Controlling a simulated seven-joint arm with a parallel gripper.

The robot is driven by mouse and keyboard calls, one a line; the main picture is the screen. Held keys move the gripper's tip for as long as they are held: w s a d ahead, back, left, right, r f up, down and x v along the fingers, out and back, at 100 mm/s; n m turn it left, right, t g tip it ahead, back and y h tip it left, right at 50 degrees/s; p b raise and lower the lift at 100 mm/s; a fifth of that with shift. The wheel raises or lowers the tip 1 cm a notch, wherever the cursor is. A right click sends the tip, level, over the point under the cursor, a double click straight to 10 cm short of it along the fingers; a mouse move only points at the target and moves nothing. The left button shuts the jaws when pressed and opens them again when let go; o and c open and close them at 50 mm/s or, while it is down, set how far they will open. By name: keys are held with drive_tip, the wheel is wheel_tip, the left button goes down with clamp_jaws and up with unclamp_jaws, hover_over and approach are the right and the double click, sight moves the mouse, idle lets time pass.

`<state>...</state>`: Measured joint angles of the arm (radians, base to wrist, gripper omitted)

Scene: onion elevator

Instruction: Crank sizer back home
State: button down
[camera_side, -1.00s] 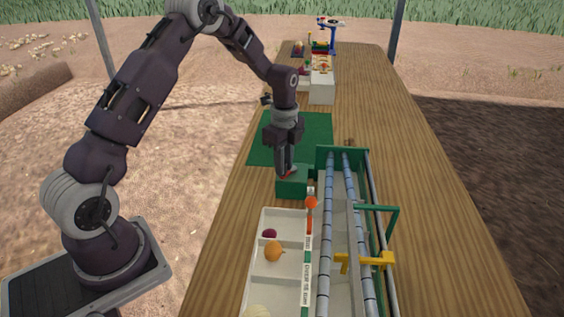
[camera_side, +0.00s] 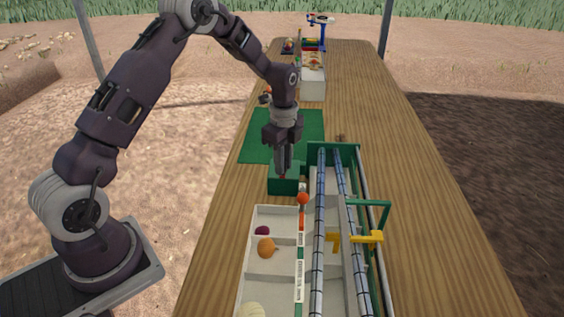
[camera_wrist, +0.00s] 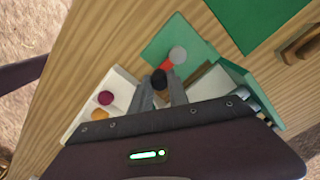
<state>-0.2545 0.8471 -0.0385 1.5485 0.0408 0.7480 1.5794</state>
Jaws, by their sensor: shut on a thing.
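The sizer (camera_side: 360,150) is a green-framed machine with two long blue-grey rollers (camera_side: 320,215) on the table. A green box (camera_side: 285,186) stands at its far left end. On top of the box is the crank, seen in the wrist view as a red arm (camera_wrist: 167,65) running from a grey hub (camera_wrist: 178,54) to a black knob (camera_wrist: 158,78). My gripper (camera_wrist: 161,88) points down over the box and is shut on the crank knob. In the side view my gripper (camera_side: 283,170) hides most of the crank, with only a little red showing below the fingertips.
A white compartment tray (camera_side: 278,209) beside the rollers holds a purple onion (camera_side: 262,231), an orange one (camera_side: 266,248) and a pale one (camera_side: 251,310). A green mat (camera_side: 257,137) lies behind my gripper. The right table side is clear.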

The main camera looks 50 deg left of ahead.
drive_tip(key=shift+w+d+r, duration=0.1)
drive_tip(key=shift+w+d, duration=0.2)
drive_tip(key=shift+w, duration=0.4)
drive_tip(key=shift+w+d, duration=0.1)
drive_tip(key=shift+w, duration=0.55)
drive_tip(key=shift+w, duration=0.7)
